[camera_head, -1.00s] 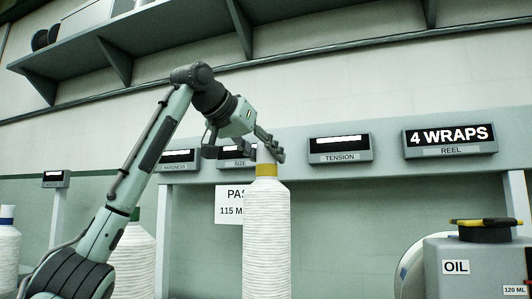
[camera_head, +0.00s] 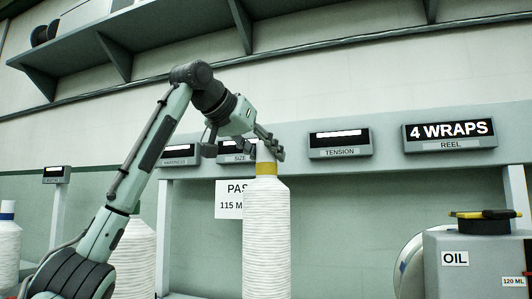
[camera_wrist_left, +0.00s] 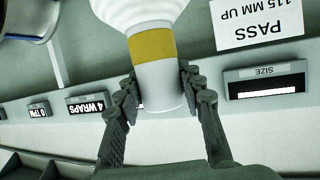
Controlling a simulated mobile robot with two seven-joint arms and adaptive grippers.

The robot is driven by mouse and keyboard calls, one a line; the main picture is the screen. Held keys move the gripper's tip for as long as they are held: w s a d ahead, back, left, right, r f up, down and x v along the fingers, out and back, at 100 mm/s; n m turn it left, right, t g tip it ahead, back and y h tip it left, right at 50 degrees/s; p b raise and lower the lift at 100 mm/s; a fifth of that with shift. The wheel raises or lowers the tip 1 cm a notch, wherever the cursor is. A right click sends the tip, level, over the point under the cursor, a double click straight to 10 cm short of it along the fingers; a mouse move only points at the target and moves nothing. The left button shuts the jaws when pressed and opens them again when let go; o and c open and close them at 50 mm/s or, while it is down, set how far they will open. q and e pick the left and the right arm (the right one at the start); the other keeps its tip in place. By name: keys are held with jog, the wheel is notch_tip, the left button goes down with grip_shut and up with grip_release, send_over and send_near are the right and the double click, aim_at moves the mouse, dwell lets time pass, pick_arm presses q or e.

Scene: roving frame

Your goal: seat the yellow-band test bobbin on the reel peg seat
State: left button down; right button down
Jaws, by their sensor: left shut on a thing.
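The yellow-band test bobbin is a tall white wound bobbin (camera_head: 266,235) with a yellow band under a pale neck. It hangs upright in front of the bench wall in the head view; its lower end is cut off by the frame. My left gripper (camera_head: 268,148) is shut on its neck above the band. In the left wrist view, which is upside down, the two fingers (camera_wrist_left: 160,92) press the neck from both sides, beside the yellow band (camera_wrist_left: 152,44). No reel peg seat can be made out. My right gripper is not in view.
A "4 WRAPS" reel display (camera_head: 449,134) hangs at the right. Below it are a grey oil box (camera_head: 480,275) and part of a pale disc (camera_head: 409,270). Other white bobbins (camera_head: 135,255) stand at the left, partly behind my arm. A "PASS" sign (camera_head: 229,205) is partly covered by the held bobbin.

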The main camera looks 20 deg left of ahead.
aim_at(260, 169)
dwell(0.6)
pick_arm(q)
jog(key=shift+f+b, duration=0.9)
jog(key=shift+f, duration=0.55)
jog(key=shift+f, duration=0.1)
dwell(0.4)
jog(key=shift+f, duration=0.6)
dwell(0.4)
jog(key=shift+f, duration=0.15)
dwell(0.5)
